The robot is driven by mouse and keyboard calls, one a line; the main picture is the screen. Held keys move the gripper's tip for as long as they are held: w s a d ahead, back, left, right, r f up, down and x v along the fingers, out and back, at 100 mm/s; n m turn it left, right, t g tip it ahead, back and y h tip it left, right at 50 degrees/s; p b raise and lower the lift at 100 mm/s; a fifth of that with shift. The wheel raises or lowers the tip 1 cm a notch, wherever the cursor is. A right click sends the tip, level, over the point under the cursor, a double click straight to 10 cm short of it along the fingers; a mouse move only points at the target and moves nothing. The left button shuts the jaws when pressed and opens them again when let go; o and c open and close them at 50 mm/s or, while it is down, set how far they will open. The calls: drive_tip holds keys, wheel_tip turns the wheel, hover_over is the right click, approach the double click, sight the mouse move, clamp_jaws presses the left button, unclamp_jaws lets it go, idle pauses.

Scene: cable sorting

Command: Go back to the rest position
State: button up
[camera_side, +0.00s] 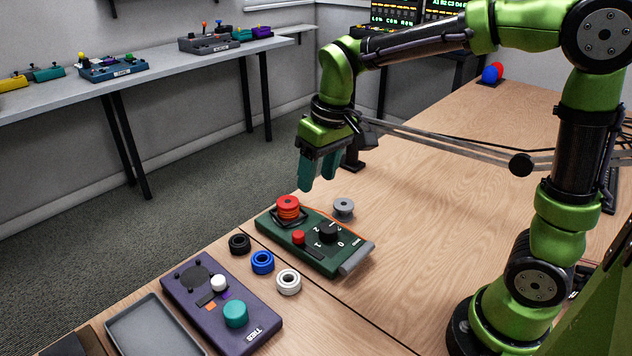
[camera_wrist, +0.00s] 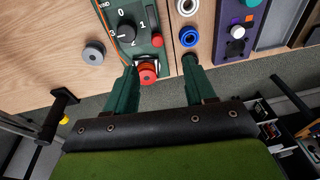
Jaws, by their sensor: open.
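My gripper (camera_side: 320,172) hangs in the air above the far left end of the green control box (camera_side: 330,258), pointing down. Its teal fingers are apart with nothing between them, as the wrist view also shows (camera_wrist: 158,88). The green box carries a red-orange stack (camera_side: 288,207), a red button (camera_side: 298,238) and a black dial (camera_side: 329,233). In the wrist view the red-orange stack (camera_wrist: 147,73) appears beside the left finger, and the black dial (camera_wrist: 125,33) is above it.
A grey spool (camera_side: 344,207) stands behind the green box. Black (camera_side: 240,244), blue (camera_side: 262,262) and white (camera_side: 288,281) rings lie between it and a purple box (camera_side: 262,328). A grey tray (camera_side: 150,330) is at front left. The table's right part is mostly clear.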

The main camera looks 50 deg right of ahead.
drive_tip(key=s+d+r+m+t, duration=0.1)
drive_tip(key=s+m+t, duration=0.1)
drive_tip(key=s, duration=0.4)
drive_tip(key=s+d+r+m+t+y, duration=0.1)
drive_tip(key=s+r+t, duration=0.1)
drive_tip(key=s, duration=0.5)
drive_tip(key=shift+s+r+m+t, duration=0.2)
drive_tip(key=shift+s+m+t, duration=0.15)
drive_tip(key=shift+t, duration=0.35)
